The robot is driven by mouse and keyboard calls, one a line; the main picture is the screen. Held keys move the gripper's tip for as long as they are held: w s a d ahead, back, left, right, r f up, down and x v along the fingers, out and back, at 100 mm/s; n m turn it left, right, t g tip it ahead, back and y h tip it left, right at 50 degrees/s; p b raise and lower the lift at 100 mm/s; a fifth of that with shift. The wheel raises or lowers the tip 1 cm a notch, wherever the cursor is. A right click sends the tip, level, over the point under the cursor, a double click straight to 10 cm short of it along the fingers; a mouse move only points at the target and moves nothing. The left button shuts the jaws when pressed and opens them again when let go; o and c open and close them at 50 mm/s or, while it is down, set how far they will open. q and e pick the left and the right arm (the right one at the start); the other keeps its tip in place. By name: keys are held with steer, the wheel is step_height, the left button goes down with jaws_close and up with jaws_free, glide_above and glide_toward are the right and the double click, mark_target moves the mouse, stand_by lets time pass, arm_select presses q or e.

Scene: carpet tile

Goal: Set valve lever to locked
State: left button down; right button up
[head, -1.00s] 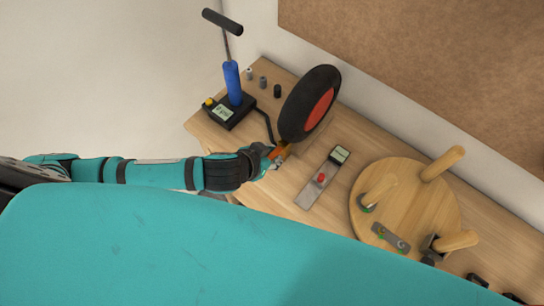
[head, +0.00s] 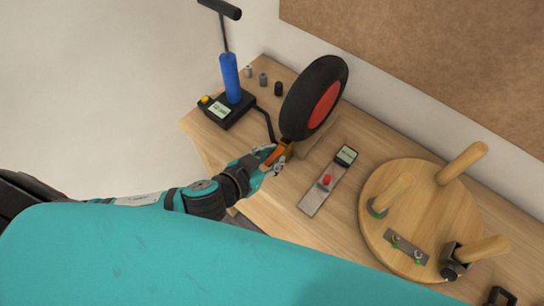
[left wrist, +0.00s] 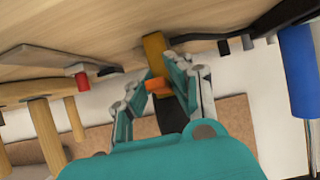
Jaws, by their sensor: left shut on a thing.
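The valve lever is a small orange piece (head: 276,154) on a brass-coloured valve body (head: 287,146), just below the black wheel with a red hub (head: 311,100). My left gripper (head: 270,158) is at the lever and shut on it. In the left wrist view the orange lever (left wrist: 157,85) sits between the fingertips, beside the yellowish valve body (left wrist: 155,48). The fingers partly hide the lever. I cannot read the lever's setting. My right gripper is not in view.
A blue pump (head: 230,78) with a black base and hose stands left of the wheel. A metal plate with a red knob (head: 327,180) lies to the right. A wooden stool (head: 430,215) lies legs-up further right. Small cylinders (head: 263,79) stand at the back.

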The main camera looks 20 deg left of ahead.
arm_select(q)
steer(key=shift+r, duration=0.1)
steer(key=c, duration=1.2)
jaws_free()
steer(key=shift+c, duration=0.2)
steer(key=shift+s+a+r, duration=0.1)
steer(key=shift+s, duration=0.35)
steer(key=s+a, duration=0.2)
steer(key=s, duration=0.4)
steer(key=s+a+r, duration=0.1)
steer(key=s+a, duration=0.1)
steer(key=s, duration=0.5)
steer(key=shift+a, duration=0.35)
